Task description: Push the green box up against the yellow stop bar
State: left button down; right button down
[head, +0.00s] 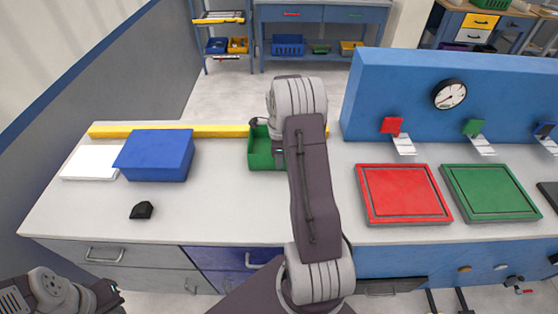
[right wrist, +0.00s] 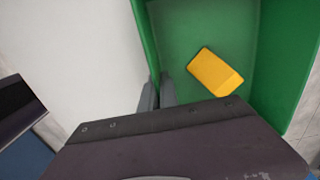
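The green box (head: 257,156) is an open bin near the back of the grey worktop, partly hidden by my right arm. The yellow stop bar (head: 210,131) runs along the worktop's back edge, behind the box. I cannot tell whether they touch. In the right wrist view the box (right wrist: 190,30) holds a yellow block (right wrist: 215,72). My right gripper (right wrist: 158,92) has its fingers close together, one on each side of the box's wall. In the head view it is mostly hidden behind the arm. My left gripper (head: 108,296) is at the bottom left, away from the box; its opening is unclear.
A blue box (head: 155,157) and a white slab (head: 90,163) lie left of the green box. A small black object (head: 142,210) lies in front of them. Red (head: 402,192) and green (head: 489,192) trays lie to the right, before a blue panel (head: 370,95). The front middle worktop is clear.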

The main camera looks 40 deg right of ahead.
dwell(0.4)
jog(key=c, duration=1.5)
grip_release()
jog(key=shift+c, duration=0.2)
notch_tip(320, 180, up, 9)
jog(key=shift+r+p, duration=0.1)
jog(key=shift+p, duration=0.3)
